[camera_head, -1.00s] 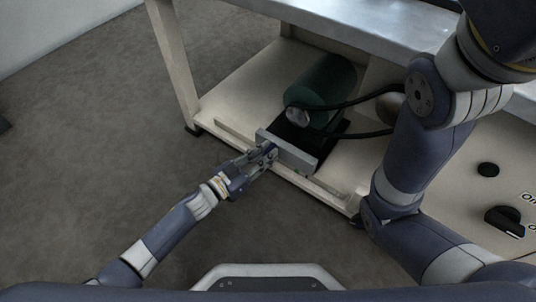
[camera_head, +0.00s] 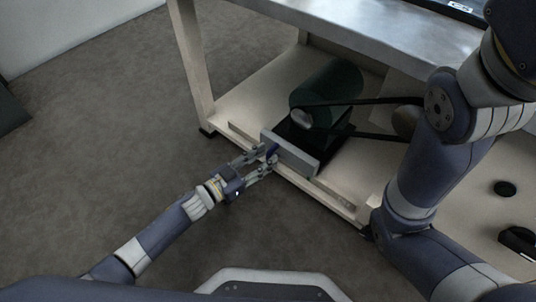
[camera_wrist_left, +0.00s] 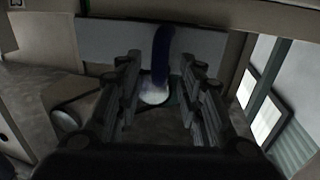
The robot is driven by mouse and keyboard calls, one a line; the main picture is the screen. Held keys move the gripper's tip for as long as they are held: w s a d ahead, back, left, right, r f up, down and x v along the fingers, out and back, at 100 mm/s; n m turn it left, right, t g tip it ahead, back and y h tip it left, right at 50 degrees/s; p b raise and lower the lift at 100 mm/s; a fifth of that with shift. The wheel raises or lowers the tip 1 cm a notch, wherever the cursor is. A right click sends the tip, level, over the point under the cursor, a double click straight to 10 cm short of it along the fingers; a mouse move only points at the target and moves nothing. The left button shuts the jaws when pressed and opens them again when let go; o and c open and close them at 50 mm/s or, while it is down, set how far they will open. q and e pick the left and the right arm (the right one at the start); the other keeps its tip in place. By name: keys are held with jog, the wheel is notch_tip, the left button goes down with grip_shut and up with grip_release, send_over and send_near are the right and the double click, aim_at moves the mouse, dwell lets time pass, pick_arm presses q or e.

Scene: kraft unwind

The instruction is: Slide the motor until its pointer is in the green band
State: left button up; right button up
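The dark green motor (camera_head: 333,88) sits on the lower shelf of the bench, on a dark base behind a grey plate (camera_head: 298,157). A blue handle (camera_head: 272,151) sticks out from the front of the plate. It also shows in the left wrist view (camera_wrist_left: 161,55). My left gripper (camera_head: 268,157) is open, its fingers on either side of the handle with gaps to it. A black belt (camera_head: 370,101) runs from the motor's pulley to the right and looks nearly straight. I cannot make out the pointer or the green band. My right gripper is out of view.
The bench's metal top (camera_head: 345,30) overhangs the shelf. A bench leg (camera_head: 192,65) stands left of the motor. My right arm crosses the right side, over a panel with a black knob (camera_head: 518,240). The floor left of the bench is clear.

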pick_arm(q)
jog(key=v, duration=0.9)
jog(key=shift+s+a, duration=0.3)
